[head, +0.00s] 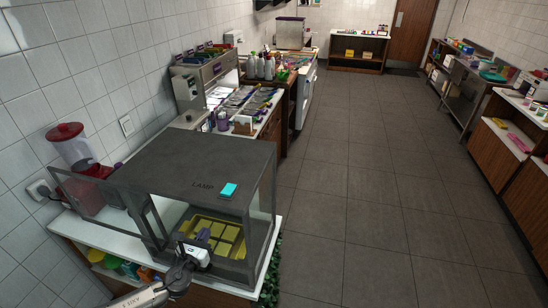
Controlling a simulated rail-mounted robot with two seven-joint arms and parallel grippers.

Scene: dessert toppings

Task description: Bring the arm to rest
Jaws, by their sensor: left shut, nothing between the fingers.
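My left gripper (207,238) is at the front of a dark glass-sided case (195,170) marked "LAMP", at its open front. It is shut, with nothing seen between the fingers. My left arm comes in from the bottom left. Inside the case, a yellow tray (232,251) holds several yellow square pieces, just beyond the gripper; the gripper hides part of it. I cannot tell whether the gripper touches anything. My right gripper is not in view.
A cyan block (229,190) lies on top of the case. The case stands on a white counter (75,228). A cluttered counter runs behind. The tiled floor (370,190) at the right is clear.

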